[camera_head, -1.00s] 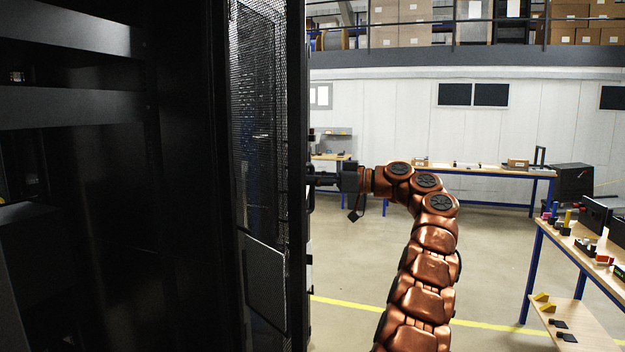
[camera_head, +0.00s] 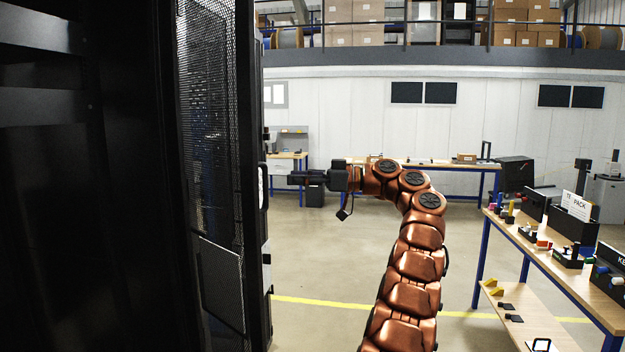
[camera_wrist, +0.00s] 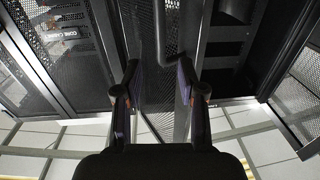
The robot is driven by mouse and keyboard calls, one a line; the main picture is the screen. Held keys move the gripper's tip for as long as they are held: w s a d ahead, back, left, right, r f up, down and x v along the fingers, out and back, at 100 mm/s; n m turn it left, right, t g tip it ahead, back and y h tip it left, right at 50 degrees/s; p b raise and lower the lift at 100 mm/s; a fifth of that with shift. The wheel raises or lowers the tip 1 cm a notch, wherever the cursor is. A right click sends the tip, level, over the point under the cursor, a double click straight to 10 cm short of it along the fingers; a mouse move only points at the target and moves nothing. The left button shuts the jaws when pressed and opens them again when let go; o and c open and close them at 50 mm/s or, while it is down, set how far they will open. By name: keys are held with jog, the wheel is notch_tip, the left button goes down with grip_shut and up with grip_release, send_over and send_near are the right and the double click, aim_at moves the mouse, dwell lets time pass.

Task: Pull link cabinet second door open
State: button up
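The black link cabinet (camera_head: 70,102) fills the left of the head view. Its mesh door (camera_head: 207,110) stands swung out, with its inner face and a dark interior beside it. A handle (camera_head: 263,185) shows on the door's outer side near the edge. My gripper (camera_head: 292,178) is to the right of the door edge, apart from it, at handle height. In the wrist view my gripper (camera_wrist: 160,72) has its two fingers spread with nothing held between them. A dark curved bar (camera_wrist: 174,50), possibly a handle, shows beyond the fingertips, along with mesh panels.
A workbench (camera_head: 560,262) with small parts stands at the right. Another bench (camera_head: 460,168) stands along the back wall behind my arm. The floor (camera_head: 320,255) between the door and my arm is clear.

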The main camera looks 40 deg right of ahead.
jog(key=shift+v, duration=1.7)
